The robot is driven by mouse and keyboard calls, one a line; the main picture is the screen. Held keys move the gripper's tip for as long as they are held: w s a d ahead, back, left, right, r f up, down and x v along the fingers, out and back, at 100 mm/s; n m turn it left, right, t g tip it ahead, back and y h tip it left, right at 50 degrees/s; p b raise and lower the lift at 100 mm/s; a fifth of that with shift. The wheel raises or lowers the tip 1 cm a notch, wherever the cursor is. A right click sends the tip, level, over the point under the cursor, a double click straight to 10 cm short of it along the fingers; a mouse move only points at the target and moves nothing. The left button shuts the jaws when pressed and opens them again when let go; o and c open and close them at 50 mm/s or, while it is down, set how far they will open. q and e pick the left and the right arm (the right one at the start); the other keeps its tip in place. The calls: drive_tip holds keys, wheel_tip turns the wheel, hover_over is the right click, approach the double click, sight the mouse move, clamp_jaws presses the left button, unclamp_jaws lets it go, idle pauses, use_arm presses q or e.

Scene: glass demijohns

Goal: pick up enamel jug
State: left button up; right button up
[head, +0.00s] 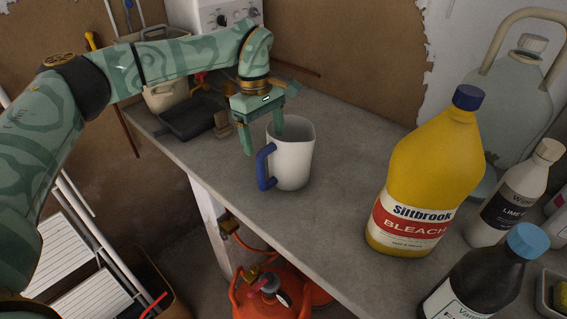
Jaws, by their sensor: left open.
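The enamel jug (293,163) is white with a blue handle on its left side. It stands upright on the grey worktop near the front edge. My left gripper (262,139) is open, pointing down at the jug's upper left. One finger is outside the jug, to the left above the handle. The other overlaps the jug's rim; I cannot tell whether it is inside the mouth or touching. My right gripper is not in view.
A yellow bleach bottle (425,180), a dark blue-capped bottle (478,283), a white bottle (510,200) and a glass demijohn (520,105) crowd the right. A black tray (188,118) lies behind my gripper. The worktop (345,185) between jug and bleach is clear. An orange gas cylinder (270,296) is below.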

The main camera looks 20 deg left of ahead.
sight(284, 158)
use_arm(q)
drive_tip(key=f, duration=0.4)
drive_tip(key=s+f+b, duration=0.1)
drive_tip(key=f, duration=0.1)
drive_tip(key=shift+s+d+f, duration=0.1)
drive_tip(key=shift+d+f, duration=0.05)
drive_tip(key=shift+d, duration=0.25)
drive_tip(key=c, duration=1.5)
clamp_jaws()
drive_tip(key=shift+r, duration=0.2)
